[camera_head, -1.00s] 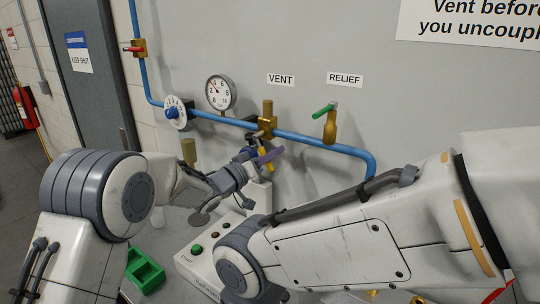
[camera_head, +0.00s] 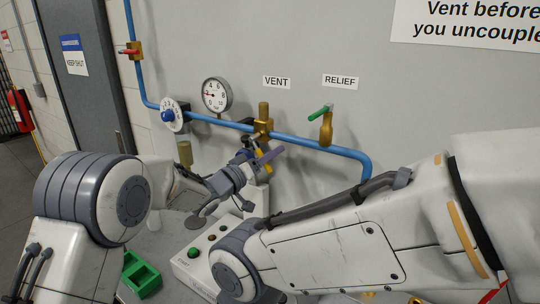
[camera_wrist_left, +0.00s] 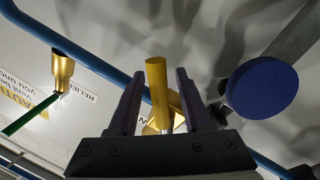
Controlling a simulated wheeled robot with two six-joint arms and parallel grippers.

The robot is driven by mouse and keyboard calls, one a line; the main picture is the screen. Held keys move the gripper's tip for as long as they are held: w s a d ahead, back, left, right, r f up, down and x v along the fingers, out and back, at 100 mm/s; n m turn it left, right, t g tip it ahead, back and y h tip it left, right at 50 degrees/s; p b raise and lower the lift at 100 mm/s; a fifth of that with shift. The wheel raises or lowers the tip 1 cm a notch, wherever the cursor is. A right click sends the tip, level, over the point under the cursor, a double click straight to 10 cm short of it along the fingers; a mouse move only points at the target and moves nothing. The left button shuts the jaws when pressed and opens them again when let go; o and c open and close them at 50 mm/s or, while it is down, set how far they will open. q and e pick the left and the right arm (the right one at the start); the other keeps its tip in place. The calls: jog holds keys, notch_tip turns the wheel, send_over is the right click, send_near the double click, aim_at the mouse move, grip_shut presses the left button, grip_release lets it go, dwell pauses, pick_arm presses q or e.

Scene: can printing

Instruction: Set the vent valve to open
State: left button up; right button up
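The brass vent valve (camera_head: 264,124) sits on the blue pipe below the VENT label (camera_head: 277,82). My left gripper (camera_head: 264,157) is just below and in front of it, its purple fingers apart. A yellow part (camera_head: 257,146) shows by the fingers; whether it is the valve's handle is unclear. In the left wrist view, a brass-yellow cylinder (camera_wrist_left: 157,80) stands between the fingers of my left gripper (camera_wrist_left: 154,95), with a gap on both sides. The gripper's own fingers partly hide the valve. My right arm crosses the foreground; its gripper is out of view.
The relief valve (camera_head: 326,128) with its green handle is right of the vent valve. A pressure gauge (camera_head: 216,95) and a blue-knobbed dial (camera_head: 170,116) are to the left. A button box (camera_head: 190,262) and a green tray (camera_head: 143,275) are below.

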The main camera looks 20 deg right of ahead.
pick_arm(q)
jog(key=b+v, duration=0.5)
jog(key=v, duration=0.5)
jog(key=shift+a, duration=0.25)
jog(key=shift+s, duration=0.1)
